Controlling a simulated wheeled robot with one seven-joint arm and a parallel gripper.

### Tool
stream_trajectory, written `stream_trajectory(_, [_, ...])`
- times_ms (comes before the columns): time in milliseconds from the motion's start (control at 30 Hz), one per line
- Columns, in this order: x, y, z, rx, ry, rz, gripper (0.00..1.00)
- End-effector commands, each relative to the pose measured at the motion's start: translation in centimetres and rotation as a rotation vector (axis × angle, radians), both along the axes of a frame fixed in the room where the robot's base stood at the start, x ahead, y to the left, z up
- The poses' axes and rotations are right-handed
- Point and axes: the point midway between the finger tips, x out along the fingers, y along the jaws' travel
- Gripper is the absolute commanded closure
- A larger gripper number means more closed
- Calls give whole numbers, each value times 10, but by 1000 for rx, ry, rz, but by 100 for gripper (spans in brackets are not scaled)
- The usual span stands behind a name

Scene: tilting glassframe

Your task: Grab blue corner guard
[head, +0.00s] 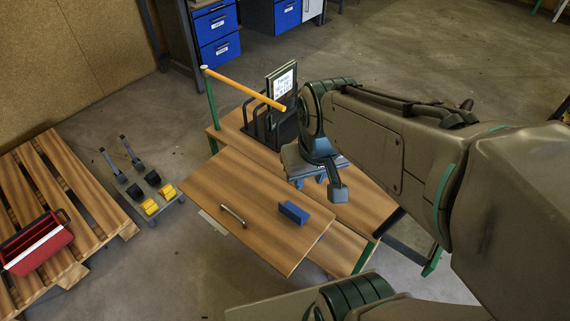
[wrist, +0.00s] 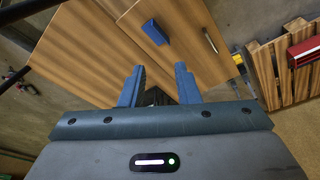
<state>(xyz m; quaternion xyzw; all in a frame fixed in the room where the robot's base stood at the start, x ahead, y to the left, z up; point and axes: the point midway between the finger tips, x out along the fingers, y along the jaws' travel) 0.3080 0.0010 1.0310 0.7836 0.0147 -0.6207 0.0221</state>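The blue corner guard (head: 293,212) lies on the wooden tabletop panel, right of a metal handle, in the head view. It also shows in the wrist view (wrist: 155,32), ahead of my fingers and near the panel's edge. My gripper (wrist: 160,85) has two blue fingers standing well apart with nothing between them. In the head view my gripper (head: 309,178) is partly hidden by my arm, above and behind the corner guard and apart from it.
The wooden panel (head: 235,190) carries a metal handle (head: 233,216). A black rack (head: 270,128) and an orange bar (head: 243,88) on a green post stand behind. A pallet (head: 90,190) with a red toolbox (head: 36,243) and yellow blocks (head: 159,202) lie left.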

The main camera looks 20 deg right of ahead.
Motion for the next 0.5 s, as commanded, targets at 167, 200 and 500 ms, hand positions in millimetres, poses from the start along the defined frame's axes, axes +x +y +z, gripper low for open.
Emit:
stream_trajectory(167, [42, 2, -55, -40, 73, 162, 71])
stream_trajectory(200, [53, 1, -68, -49, 92, 203, 71])
stream_trajectory(500, [118, 3, -156, -79, 193, 478, 71])
